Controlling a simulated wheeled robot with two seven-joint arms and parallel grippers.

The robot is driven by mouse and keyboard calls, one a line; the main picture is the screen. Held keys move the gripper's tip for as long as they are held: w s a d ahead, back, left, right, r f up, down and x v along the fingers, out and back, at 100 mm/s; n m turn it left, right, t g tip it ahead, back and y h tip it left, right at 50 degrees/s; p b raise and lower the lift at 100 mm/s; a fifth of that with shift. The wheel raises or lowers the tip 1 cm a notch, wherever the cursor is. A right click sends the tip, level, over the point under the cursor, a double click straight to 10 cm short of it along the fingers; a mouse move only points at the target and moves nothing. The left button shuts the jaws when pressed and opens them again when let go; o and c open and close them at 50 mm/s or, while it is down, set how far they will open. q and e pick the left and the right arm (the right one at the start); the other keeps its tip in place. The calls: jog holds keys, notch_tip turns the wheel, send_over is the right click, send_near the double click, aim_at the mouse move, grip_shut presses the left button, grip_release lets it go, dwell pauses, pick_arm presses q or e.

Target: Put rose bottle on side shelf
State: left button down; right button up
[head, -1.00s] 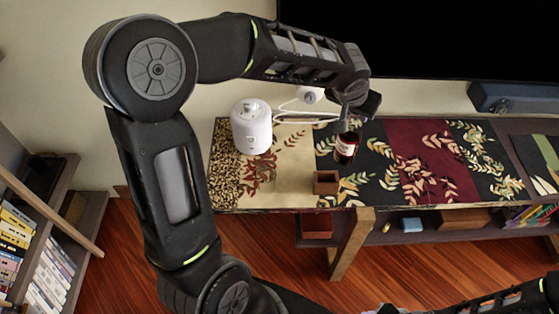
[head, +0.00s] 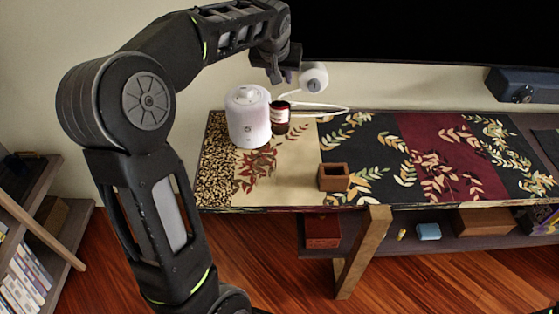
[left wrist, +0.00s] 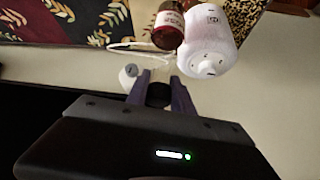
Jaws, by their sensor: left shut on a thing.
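The grip itself is small and dim. A wooden shelf unit (head: 45,224) with books stands at the lower left, apart from the bottle; I cannot tell whether it is the side shelf. My right gripper is out of view.
The white device (head: 248,117) and a white roll-shaped item (head: 314,76) with a looped cable stand near the bottle. A small brown open box (head: 333,177) sits on the patterned cabinet top (head: 290,180). A dark screen (head: 430,40) is behind. Red-brown floor lies between cabinet and shelf.

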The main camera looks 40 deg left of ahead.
aim_at(280, 107)
pick_arm(q)
jog(key=shift+a+r, duration=0.1)
jog(key=shift+a, duration=0.05)
jog(key=shift+f, duration=3.25)
jog(key=shift+f, duration=1.8)
jog(key=shift+f, duration=0.1)
jog(key=c, duration=1.1)
grip_release()
